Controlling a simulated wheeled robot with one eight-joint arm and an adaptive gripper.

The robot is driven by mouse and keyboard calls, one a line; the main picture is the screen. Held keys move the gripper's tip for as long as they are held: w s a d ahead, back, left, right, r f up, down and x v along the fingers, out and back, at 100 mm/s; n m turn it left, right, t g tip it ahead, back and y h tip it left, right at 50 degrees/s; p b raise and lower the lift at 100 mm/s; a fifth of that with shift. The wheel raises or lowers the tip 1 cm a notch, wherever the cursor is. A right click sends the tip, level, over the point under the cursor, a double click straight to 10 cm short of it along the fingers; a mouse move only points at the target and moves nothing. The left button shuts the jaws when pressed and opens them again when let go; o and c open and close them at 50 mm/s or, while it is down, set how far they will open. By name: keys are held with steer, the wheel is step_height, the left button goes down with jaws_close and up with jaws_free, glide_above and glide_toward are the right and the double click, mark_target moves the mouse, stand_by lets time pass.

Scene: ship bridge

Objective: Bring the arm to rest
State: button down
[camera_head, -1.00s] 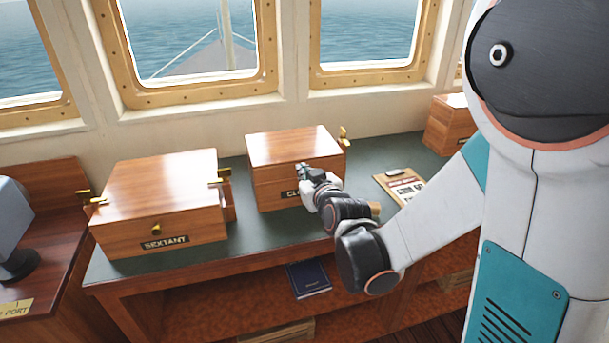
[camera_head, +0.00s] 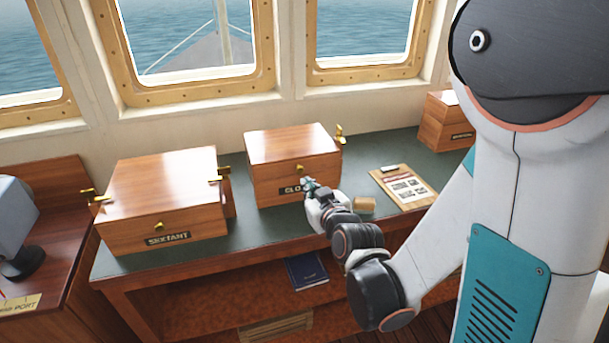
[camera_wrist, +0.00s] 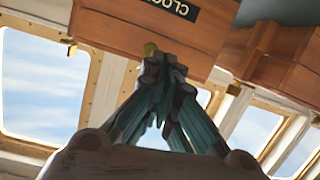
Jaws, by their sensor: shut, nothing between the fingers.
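My gripper (camera_head: 309,186) is at the front of the middle wooden box (camera_head: 296,158), over the green counter. In the wrist view its teal fingers (camera_wrist: 158,62) are together, with nothing held between them. The box front and its "CLO..." label (camera_wrist: 172,8) show upside down there. The fingers overlap the box front in both views; I cannot tell whether they touch it. The gripper hides part of the label in the head view.
The sextant box (camera_head: 162,203) stands left on the green counter (camera_head: 240,231). A small wooden block (camera_head: 364,205) and a clipboard (camera_head: 405,187) lie right of my gripper. Another box (camera_head: 447,122) is at the far right. A blue book (camera_head: 307,269) lies on the shelf below.

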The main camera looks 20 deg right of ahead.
steer(key=s+r+m+g, duration=0.2)
steer(key=s+g, duration=0.6)
steer(key=s, duration=1.4)
steer(key=shift+s+d+r+h+b, duration=0.25)
steer(key=shift+r+h+b, duration=0.15)
steer(key=shift+r, duration=0.35)
steer(key=c, duration=2.3)
jaws_free()
